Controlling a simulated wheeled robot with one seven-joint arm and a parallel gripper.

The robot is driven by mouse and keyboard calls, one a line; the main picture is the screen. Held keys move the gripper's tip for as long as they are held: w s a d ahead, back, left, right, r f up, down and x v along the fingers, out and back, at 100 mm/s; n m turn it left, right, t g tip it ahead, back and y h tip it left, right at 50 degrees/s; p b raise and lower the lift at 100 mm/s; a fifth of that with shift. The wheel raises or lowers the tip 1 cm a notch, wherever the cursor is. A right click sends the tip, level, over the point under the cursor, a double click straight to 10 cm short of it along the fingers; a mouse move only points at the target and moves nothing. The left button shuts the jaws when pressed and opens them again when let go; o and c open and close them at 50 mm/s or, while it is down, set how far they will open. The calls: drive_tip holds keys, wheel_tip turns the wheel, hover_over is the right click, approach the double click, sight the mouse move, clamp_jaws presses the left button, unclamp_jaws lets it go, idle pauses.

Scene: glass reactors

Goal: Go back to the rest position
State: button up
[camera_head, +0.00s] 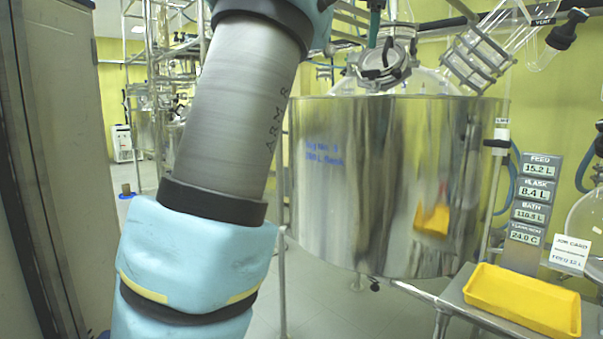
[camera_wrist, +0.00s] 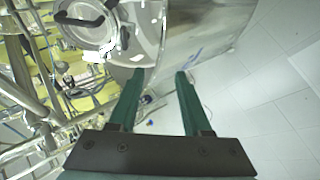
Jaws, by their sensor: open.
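My gripper (camera_wrist: 160,80) shows in the wrist view with two green fingers spread apart and nothing between them. Behind the fingers are the steel vessel's wall (camera_wrist: 205,28) and pale floor tiles. In the head view my arm rises through the left middle and leaves the frame at the top, so the gripper's fingertips cannot be made out clearly there. The large steel vessel (camera_head: 390,190) stands right of my arm, with clamped glass fittings (camera_head: 385,62) above it.
A yellow tray (camera_head: 522,300) lies on a metal stand at the lower right. Several readout plates (camera_head: 535,195) and a job card (camera_head: 570,252) stand behind it. A grey panel (camera_head: 62,150) closes off the left. Pipe frames (camera_wrist: 30,90) crowd the wrist view's left; open floor (camera_wrist: 265,110) lies right.

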drive_tip(key=a+f+m+g, duration=0.1)
drive_tip(key=a+f+m, duration=0.3)
drive_tip(key=f, duration=0.6)
drive_tip(key=a+f+m+g+y, duration=0.1)
drive_tip(key=a+f+g, duration=0.1)
drive_tip(key=a+f, duration=0.5)
drive_tip(key=a+f+m+g, duration=0.1)
drive_tip(key=a+f+m, duration=0.2)
drive_tip(key=f, duration=0.9)
drive_tip(key=s+a+f+m+g, duration=0.2)
drive_tip(key=s+a+f, duration=0.3)
drive_tip(key=s+f, duration=0.6)
drive_tip(key=s+a+f+m+g, duration=0.2)
drive_tip(key=s+a+f+m, duration=0.3)
drive_tip(key=s+f, duration=0.7)
drive_tip(key=shift+s+m, duration=0.3)
drive_tip(key=shift+s, duration=0.4)
